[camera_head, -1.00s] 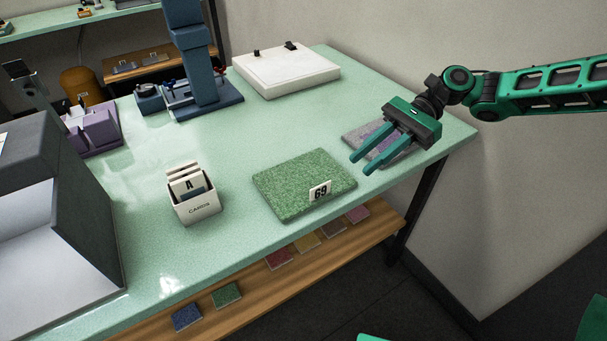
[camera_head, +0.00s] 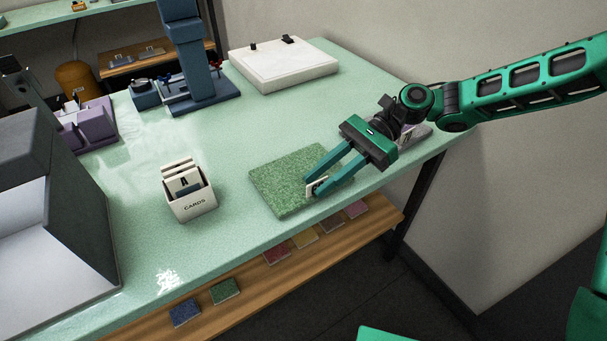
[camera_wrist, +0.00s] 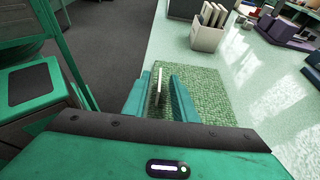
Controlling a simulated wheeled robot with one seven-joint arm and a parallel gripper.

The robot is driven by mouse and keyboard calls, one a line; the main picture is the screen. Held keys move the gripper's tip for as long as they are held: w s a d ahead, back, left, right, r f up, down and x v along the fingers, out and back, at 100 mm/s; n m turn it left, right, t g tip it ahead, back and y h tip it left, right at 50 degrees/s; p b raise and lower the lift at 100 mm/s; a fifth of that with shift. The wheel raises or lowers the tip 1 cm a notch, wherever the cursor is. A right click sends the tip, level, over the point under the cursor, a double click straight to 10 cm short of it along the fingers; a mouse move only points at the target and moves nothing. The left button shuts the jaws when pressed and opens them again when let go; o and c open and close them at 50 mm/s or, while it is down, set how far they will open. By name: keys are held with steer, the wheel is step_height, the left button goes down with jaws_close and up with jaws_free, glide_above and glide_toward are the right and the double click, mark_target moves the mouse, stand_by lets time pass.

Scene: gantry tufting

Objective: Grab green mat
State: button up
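The green mat (camera_head: 283,181) lies flat on the pale green table, near its front edge. It also shows in the wrist view (camera_wrist: 205,92), under and ahead of my fingers. A white number card (camera_head: 312,188) stands at the mat's front right edge, mostly hidden by a finger in the head view. My gripper (camera_head: 313,184) is over the right part of the mat, its two fingers apart. In the wrist view the card (camera_wrist: 158,84) stands between the open fingers. I cannot tell whether either finger touches the card or mat.
A white card box (camera_head: 189,193) stands left of the mat. A grey-purple mat (camera_head: 414,133) lies behind my gripper. A white slab (camera_head: 283,66) and a blue machine (camera_head: 190,85) stand farther back. Small coloured samples (camera_head: 225,291) lie on the wooden shelf below.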

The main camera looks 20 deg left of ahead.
steer(key=shift+x, duration=0.85)
jaws_close()
steer(key=shift+r, duration=0.15)
